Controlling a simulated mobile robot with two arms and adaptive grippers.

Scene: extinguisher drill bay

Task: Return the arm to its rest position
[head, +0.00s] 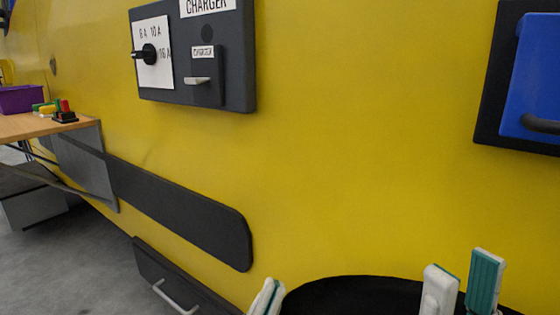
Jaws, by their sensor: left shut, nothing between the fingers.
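My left gripper (266,297) shows only its fingertips at the bottom edge, just left of a black rounded shape. Its white and teal fingers are together with nothing between them. My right gripper (462,286) is at the bottom right, with its two white and teal fingers apart and pointing up. I see nothing between them. The arms behind both grippers are out of the frame. Both grippers appear in front of the lower part of the yellow wall (370,150).
A dark charger panel (232,85) with a knob and lever is on the wall. A blue door (532,75) is at right. A black strip (185,208), a drawer (165,280) and a black rounded shape (350,292) are lower. A wooden table (25,127) holds a purple bin (20,99).

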